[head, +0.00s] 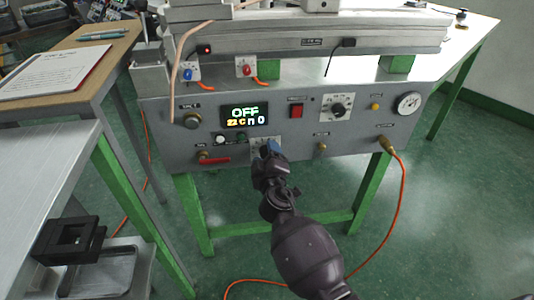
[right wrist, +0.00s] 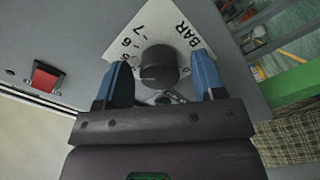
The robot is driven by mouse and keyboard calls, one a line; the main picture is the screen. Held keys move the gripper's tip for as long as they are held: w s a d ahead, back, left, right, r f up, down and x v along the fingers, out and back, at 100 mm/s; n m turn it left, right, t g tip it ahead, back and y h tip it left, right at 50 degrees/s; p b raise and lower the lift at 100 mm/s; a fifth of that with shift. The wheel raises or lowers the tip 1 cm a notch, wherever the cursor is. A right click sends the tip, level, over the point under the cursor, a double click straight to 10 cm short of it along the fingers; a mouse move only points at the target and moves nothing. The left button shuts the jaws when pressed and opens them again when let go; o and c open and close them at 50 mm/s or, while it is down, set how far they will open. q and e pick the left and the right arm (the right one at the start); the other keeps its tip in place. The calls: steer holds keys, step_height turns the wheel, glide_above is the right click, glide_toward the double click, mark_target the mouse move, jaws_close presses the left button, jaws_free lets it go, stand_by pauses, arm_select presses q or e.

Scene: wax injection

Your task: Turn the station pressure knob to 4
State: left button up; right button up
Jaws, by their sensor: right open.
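The pressure knob (right wrist: 158,66) is a dark round knob on a white scale plate (right wrist: 186,20) marked BAR, with 6 and 7 readable. The direction it points is unclear. In the head view the plate (head: 257,142) sits low on the grey station panel (head: 220,158), and my right gripper hides the knob. My right gripper (head: 269,147) is at this plate. In the right wrist view its blue fingers (right wrist: 160,85) are open, one on each side of the knob, with visible gaps. My left gripper is not in view.
An orange hose (head: 402,190) hangs at right. A black block (head: 70,238) is at lower left.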

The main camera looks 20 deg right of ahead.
steer(key=c, duration=0.9)
steer(key=shift+n, duration=2.9)
